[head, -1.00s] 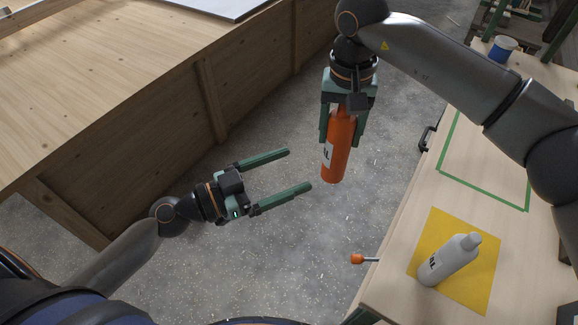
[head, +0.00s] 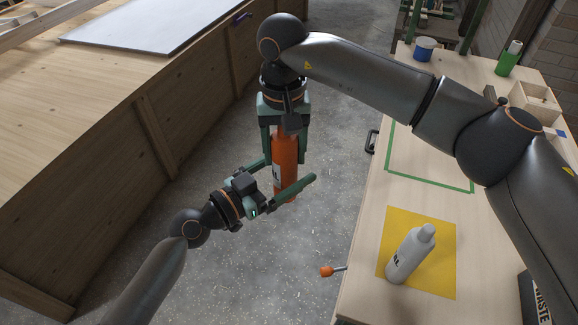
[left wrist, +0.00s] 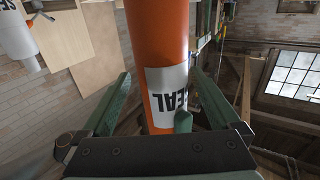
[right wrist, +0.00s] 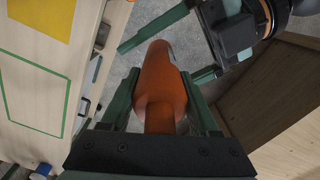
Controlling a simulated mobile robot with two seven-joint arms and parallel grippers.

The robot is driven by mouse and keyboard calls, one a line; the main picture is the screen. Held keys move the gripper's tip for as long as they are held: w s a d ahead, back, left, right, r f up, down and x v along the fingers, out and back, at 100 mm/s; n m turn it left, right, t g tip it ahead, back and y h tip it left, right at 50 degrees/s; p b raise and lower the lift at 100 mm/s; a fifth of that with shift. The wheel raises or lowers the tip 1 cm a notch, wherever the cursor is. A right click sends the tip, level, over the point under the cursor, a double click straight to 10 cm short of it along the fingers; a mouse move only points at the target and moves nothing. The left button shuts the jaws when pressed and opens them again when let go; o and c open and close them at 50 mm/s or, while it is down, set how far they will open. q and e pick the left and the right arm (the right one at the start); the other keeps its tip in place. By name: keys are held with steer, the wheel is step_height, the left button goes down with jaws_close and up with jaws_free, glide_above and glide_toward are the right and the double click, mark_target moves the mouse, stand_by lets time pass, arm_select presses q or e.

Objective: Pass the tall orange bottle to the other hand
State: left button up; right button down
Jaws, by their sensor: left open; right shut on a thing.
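The tall orange bottle (head: 284,152) hangs upright in the air over the floor gap. My right gripper (head: 285,150) is shut on its upper part from above; the right wrist view shows the bottle (right wrist: 160,88) between its fingers. My left gripper (head: 287,178) is open, with its fingers on either side of the bottle's lower part. In the left wrist view the orange bottle (left wrist: 158,45) with its white "SEAL" label stands between the open fingers. Whether the left fingers touch it I cannot tell.
A grey bottle (head: 411,254) stands on a yellow square (head: 440,275) on the right bench. A green tape outline (head: 430,182), a blue-white tub (head: 424,49) and a green bottle (head: 508,60) are also there. A wooden bench (head: 60,140) stands left.

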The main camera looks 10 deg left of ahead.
arm_select(q)
steer(key=shift+d, duration=0.1)
steer(key=shift+c, duration=0.3)
steer(key=c, duration=0.6)
steer(key=shift+s+d, duration=0.1)
steer(key=shift+d, duration=0.05)
jaws_close()
arm_select(e)
steer(key=shift+w, duration=0.15)
arm_select(q)
steer(key=shift+r, duration=0.1)
arm_select(e)
steer(key=shift+c, duration=2.4)
jaws_free()
steer(key=o, duration=0.4)
arm_select(q)
steer(key=shift+w+a, duration=0.2)
arm_select(e)
step_height(320, 180, up, 12)
steer(key=shift+r, duration=0.1)
